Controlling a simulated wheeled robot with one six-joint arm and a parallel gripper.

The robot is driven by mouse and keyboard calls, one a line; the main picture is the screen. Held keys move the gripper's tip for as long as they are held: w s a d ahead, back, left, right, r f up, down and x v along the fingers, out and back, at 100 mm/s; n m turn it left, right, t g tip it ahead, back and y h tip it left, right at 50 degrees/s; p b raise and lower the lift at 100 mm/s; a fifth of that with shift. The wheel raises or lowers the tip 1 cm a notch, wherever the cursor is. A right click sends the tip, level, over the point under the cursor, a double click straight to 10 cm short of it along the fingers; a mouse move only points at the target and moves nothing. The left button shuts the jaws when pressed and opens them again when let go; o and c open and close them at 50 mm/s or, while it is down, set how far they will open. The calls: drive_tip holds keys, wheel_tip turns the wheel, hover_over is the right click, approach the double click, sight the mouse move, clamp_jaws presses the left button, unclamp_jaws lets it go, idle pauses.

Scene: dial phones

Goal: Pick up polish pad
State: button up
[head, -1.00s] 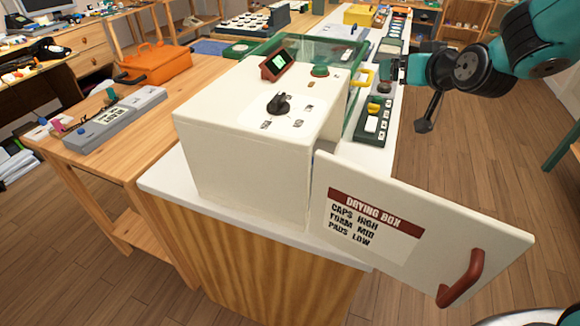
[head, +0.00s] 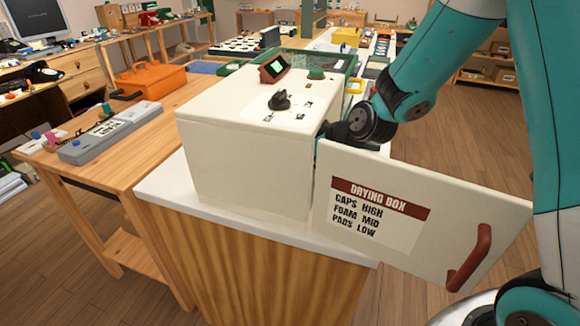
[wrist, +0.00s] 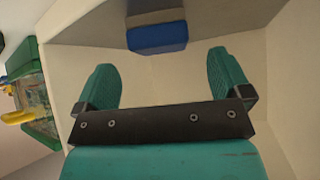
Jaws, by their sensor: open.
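A blue block with a brownish-grey top, which looks like the polish pad (wrist: 157,38), is inside the cream drying box (head: 245,160), at the upper middle of the wrist view. My gripper (wrist: 160,62) is open, with its two teal fingers spread apart. The block lies ahead of the gap between the fingers, and nothing is held. In the head view my wrist reaches in at the box's opening, and the box and its open door (head: 400,255) hide the fingers and the block.
The open door, with a red handle (head: 469,258), stands out to the right, close to my arm. The box walls are near both fingers. A green-edged clear case (wrist: 32,95) lies outside, left in the wrist view. The box stands on a white counter (head: 160,185).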

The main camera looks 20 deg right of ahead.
drive_tip(key=x, duration=0.5)
drive_tip(key=shift+w+a+p, duration=0.2)
drive_tip(key=shift+w+p, duration=0.1)
drive_tip(key=shift+p, duration=0.1)
drive_tip(key=shift+c, duration=0.4)
drive_tip(key=c, duration=1)
drive_tip(key=shift+r, duration=0.15)
